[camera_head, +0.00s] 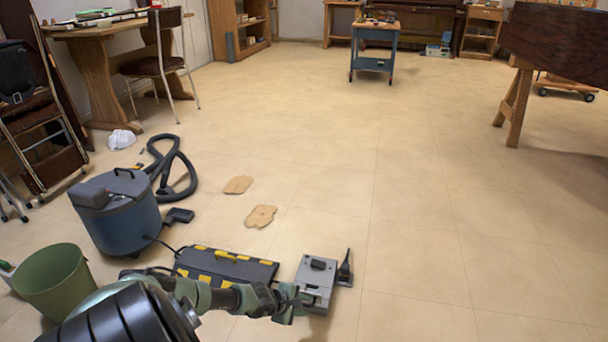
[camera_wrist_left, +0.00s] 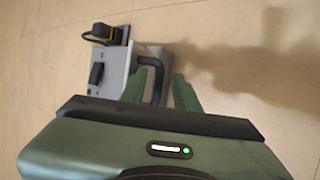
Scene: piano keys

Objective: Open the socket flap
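A grey metal socket box (camera_head: 313,272) sits on the floor at the lower middle of the head view, with a small dark block on its top. It also shows at the upper left of the left wrist view (camera_wrist_left: 113,72). I cannot clearly make out the flap or how far it is open. My left gripper (camera_head: 299,301) is at the box's near side. In the left wrist view, its two green fingers (camera_wrist_left: 168,82) stand apart with a gap between them. A black bent handle (camera_wrist_left: 160,65) on the box lies between the fingers, close to the left one. My right gripper is not in view.
A black case with yellow marks (camera_head: 212,264) lies left of the box, and a black plug-like part (camera_head: 345,270) is at its right. A blue vacuum (camera_head: 118,215) and green bin (camera_head: 52,282) stand farther left. The floor to the right is clear.

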